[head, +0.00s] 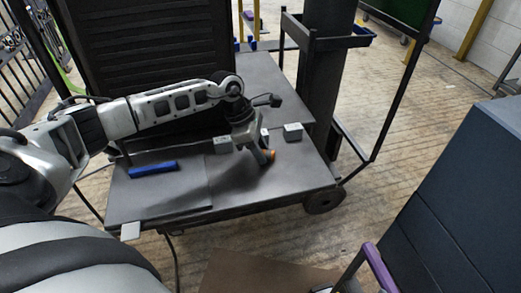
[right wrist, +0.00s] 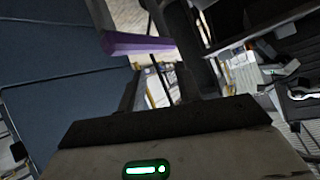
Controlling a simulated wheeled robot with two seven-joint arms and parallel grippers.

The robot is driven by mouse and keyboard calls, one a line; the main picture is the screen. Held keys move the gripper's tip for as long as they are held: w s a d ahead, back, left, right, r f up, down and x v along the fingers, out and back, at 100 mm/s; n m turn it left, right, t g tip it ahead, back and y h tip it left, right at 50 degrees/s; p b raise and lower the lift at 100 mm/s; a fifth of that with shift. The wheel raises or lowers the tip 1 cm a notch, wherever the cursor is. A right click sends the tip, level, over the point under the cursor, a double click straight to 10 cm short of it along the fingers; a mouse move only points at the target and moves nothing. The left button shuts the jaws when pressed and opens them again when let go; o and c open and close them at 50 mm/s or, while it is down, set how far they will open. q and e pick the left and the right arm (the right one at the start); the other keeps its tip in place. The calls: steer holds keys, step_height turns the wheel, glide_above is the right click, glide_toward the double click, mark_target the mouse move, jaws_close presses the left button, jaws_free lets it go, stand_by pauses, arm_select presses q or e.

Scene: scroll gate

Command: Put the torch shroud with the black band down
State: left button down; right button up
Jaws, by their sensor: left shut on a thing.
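My left gripper (head: 259,150) reaches over the grey cart top in the head view, fingers pointing down. It is shut on a small dark piece with an orange end (head: 270,155), which I take for the torch shroud. The piece is low, close to the cart top; I cannot tell whether it touches. Its black band cannot be made out at this size, and the fingers hide part of it. The right wrist view shows the dark front of my right gripper (right wrist: 165,121), with no clear fingertips and no held object.
The grey cart top (head: 240,187) has bare room in front of the gripper. Small light-grey blocks stand left (head: 222,145) and right (head: 292,132) of it. A blue bar (head: 153,168) lies further left. A dark post (head: 322,75) rises behind. Dark blue panels (head: 455,200) stand at right.

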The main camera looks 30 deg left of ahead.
arm_select(q)
steer(key=shift+f, duration=0.1)
steer(key=shift+f+b, duration=0.25)
steer(key=shift+b, duration=0.1)
steer(key=c, duration=1.1)
jaws_free()
arm_select(e)
steer(key=shift+a+r+t, duration=0.1)
steer(key=shift+r+t, duration=0.2)
steer(key=shift+r, duration=0.05)
